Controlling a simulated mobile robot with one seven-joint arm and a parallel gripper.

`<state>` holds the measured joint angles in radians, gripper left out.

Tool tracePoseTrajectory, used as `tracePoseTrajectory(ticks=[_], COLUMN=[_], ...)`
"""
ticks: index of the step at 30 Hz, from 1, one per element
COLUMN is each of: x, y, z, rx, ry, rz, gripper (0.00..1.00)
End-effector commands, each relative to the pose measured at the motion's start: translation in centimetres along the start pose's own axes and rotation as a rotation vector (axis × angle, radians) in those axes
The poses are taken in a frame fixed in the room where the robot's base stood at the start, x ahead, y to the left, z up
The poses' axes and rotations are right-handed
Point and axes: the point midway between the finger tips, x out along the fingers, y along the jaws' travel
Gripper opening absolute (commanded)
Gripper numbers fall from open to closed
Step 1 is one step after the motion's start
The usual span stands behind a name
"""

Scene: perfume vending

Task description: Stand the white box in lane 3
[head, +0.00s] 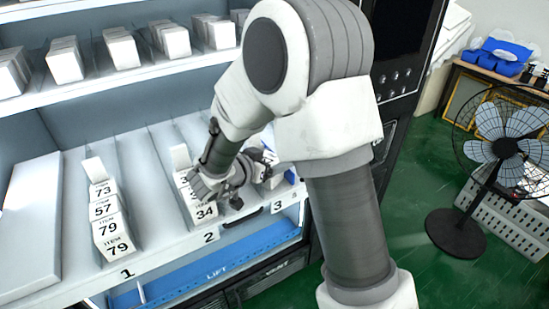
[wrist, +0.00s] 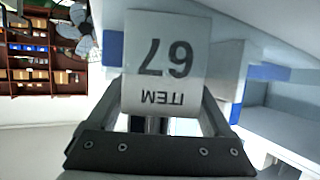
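My gripper (wrist: 163,105) has a finger on each side of a white box (wrist: 166,60) and is shut on it. The box's printed face reads "ITEM 67", upside down in the wrist view. In the head view my gripper (head: 252,170) is over the shelf front between lane 2 and lane 3. The held box cannot be made out clearly there, as my arm covers that area. The lane 3 label (head: 277,207) shows on the shelf's front edge. Lane 3 itself is largely hidden behind my arm.
Lane 2 holds a row of white boxes (head: 206,212) close beside my gripper. Lane 1 holds another numbered row (head: 118,240). An upper shelf (head: 120,82) with more boxes is above. A blue lift tray (head: 220,268) lies below. A fan (head: 505,150) stands at right.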

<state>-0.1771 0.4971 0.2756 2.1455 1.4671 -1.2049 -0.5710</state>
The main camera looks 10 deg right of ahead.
Motion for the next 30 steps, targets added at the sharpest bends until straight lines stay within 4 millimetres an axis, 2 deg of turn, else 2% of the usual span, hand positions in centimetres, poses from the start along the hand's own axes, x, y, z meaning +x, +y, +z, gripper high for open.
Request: tracePoseTrajectory(ticks=[7, 10, 14, 24, 30], x=[-0.1, -0.8, -3.0, -10.0, -11.9], y=[0.0, -0.1, -0.1, -0.1, -0.1], z=[-0.2, -0.4, -0.3, -0.3, -0.4], rx=[0.001, 0.001, 0.001, 0.0, 0.003], ry=[0.0, 0.001, 0.001, 0.0, 0.0], rz=[0.0, -0.003, -0.005, -0.004, -0.006], gripper=[0.84, 0.84, 0.84, 0.84, 0.84])
